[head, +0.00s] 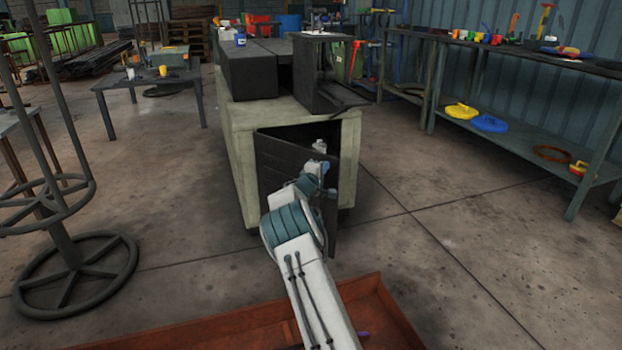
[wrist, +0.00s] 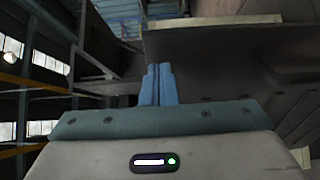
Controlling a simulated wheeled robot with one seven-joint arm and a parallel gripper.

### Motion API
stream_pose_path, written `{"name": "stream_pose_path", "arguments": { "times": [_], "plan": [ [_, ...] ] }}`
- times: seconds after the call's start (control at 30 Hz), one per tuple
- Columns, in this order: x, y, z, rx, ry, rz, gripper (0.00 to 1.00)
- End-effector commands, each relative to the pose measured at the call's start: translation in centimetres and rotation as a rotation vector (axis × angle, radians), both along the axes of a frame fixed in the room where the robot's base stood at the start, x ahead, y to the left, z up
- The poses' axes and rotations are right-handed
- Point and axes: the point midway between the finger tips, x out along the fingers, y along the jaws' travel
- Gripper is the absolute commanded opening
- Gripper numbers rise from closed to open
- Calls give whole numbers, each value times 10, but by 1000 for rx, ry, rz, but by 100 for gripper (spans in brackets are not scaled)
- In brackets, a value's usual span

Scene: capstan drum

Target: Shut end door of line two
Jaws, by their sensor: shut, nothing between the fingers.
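The end door (head: 285,170) is a dark panel on the near end of a pale green machine cabinet (head: 240,155). It stands ajar, its right edge swung out from the frame, with a dark gap along the top and right. My arm reaches up from below, and its wrist overlaps the door's upper right part in the head view. My gripper (wrist: 157,82) shows in the wrist view with its two blue fingers together and nothing between them. The fingertips are hard to make out in the head view. I cannot tell whether they touch the door.
A reddish-brown tray-like surface (head: 385,310) lies below my arm. A dark round-based stand (head: 75,275) is at left, and a small table (head: 150,80) is behind it. A workbench (head: 490,60) with tools runs along the right wall. The concrete floor right of the cabinet is clear.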

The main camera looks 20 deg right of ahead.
Motion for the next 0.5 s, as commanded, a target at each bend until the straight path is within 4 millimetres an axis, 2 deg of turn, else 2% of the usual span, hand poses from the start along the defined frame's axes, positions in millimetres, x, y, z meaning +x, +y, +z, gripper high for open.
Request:
{"name": "stream_pose_path", "arguments": {
  "times": [0.13, 0.5],
  "plan": [
    [9, -20, -2, -1, -1, -2, 0],
    [30, -53, -1, -1, 0, 31, 0]
  ]
}}
